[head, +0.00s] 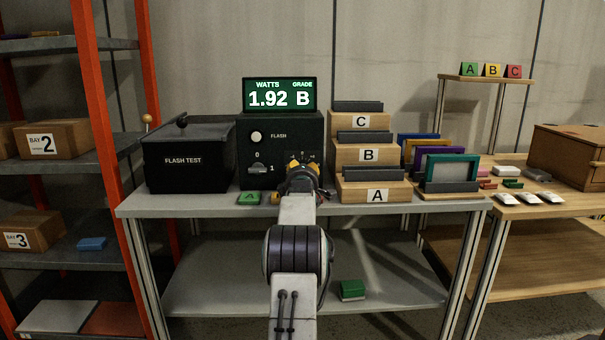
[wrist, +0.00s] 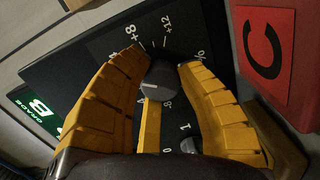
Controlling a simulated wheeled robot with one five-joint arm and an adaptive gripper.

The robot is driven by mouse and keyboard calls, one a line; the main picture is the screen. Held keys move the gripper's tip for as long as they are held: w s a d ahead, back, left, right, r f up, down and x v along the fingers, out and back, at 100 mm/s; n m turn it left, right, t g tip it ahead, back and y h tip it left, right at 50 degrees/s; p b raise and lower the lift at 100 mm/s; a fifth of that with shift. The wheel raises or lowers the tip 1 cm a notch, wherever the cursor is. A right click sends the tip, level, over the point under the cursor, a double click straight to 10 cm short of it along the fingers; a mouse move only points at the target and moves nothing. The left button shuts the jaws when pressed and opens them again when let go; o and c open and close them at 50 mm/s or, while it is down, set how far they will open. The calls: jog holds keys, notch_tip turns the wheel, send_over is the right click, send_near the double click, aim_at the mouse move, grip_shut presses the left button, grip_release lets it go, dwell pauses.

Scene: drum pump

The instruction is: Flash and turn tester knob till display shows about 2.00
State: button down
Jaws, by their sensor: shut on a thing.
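The black tester (head: 280,128) stands on the grey bench, and its green display (head: 279,94) reads 1.92 watts, grade B. My gripper (head: 303,165) is at the lower right of the tester's face and hides the knob in the head view. In the wrist view, the dark round knob (wrist: 158,82) with a pale pointer line sits between my yellow fingers (wrist: 165,68), which are shut on it. Dial marks +8, +12 and % show around it. Part of the display (wrist: 38,110) shows grade B.
A black FLASH TEST box (head: 186,172) stands left of the tester, near a 0/1 lever switch (head: 257,169). Stepped A, B, C stands (head: 372,155) are close on the right. A green A tag (head: 249,198) lies at the bench front. A red C tag (wrist: 262,45) is beside my fingers.

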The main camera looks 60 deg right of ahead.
jog(key=shift+s, duration=0.1)
dwell(0.3)
jog(key=c, duration=0.8)
grip_release()
jog(key=shift+d, duration=0.1)
jog(key=shift+v, duration=6)
